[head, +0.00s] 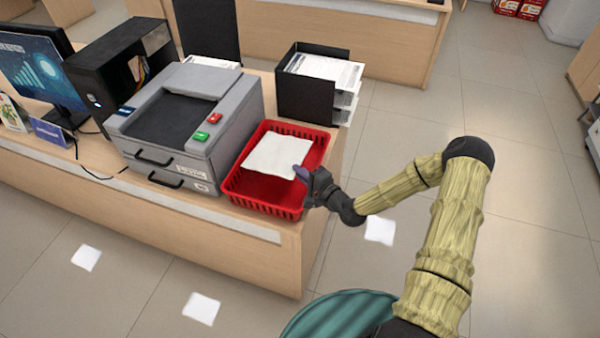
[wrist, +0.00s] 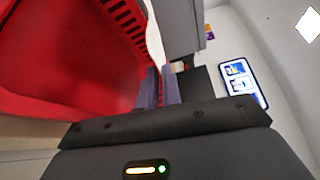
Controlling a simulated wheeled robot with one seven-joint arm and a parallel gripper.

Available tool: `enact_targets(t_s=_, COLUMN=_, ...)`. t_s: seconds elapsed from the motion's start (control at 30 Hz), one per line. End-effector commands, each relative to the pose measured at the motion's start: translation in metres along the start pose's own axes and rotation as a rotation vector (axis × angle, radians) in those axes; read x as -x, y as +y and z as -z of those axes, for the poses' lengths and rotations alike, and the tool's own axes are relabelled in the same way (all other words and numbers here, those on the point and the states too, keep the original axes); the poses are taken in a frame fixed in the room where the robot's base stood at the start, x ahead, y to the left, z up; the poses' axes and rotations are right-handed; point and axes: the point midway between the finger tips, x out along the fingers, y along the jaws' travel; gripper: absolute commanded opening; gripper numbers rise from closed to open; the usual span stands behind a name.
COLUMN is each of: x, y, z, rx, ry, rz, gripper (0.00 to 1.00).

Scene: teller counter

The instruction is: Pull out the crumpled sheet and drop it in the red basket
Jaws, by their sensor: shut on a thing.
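The white sheet (head: 277,156) has slightly uneven edges and is over the red basket (head: 262,188) in the head view. My gripper (head: 301,173) is at the sheet's right corner, over the basket's right side, and is shut on it. In the wrist view the fingers (wrist: 161,82) are close together, with the basket (wrist: 65,60) filling the left. Only a thin pale edge shows beyond the fingers there. I cannot tell whether the sheet touches the basket floor.
A grey printer (head: 190,115) with red and green buttons stands left of the basket. A black paper tray (head: 303,95) with stacked sheets stands behind it. The counter's right edge (head: 325,200) is close to the basket. The floor on the right is open.

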Motion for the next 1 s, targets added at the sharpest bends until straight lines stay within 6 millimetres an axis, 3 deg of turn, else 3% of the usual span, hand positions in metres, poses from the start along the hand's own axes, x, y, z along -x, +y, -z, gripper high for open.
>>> enact_targets(t_s=0.17, x=0.0, y=0.0, z=0.0, rx=0.0, ry=0.0, rz=0.0, gripper=0.0)
enact_targets(t_s=0.2, x=0.0, y=0.0, z=0.0, rx=0.0, ry=0.0, rz=0.0, gripper=0.14)
enact_targets(t_s=0.3, x=0.0, y=0.0, z=0.0, rx=0.0, ry=0.0, rz=0.0, gripper=0.32)
enact_targets(t_s=0.67, x=0.003, y=0.0, z=0.001, rx=0.0, ry=0.001, rz=0.0, gripper=0.32)
enact_targets(t_s=0.87, x=0.026, y=0.002, z=0.001, rx=-0.001, ry=0.002, rz=-0.002, gripper=0.32)
enact_targets(t_s=1.0, x=0.053, y=0.002, z=0.001, rx=-0.001, ry=0.001, rz=-0.002, gripper=0.32)
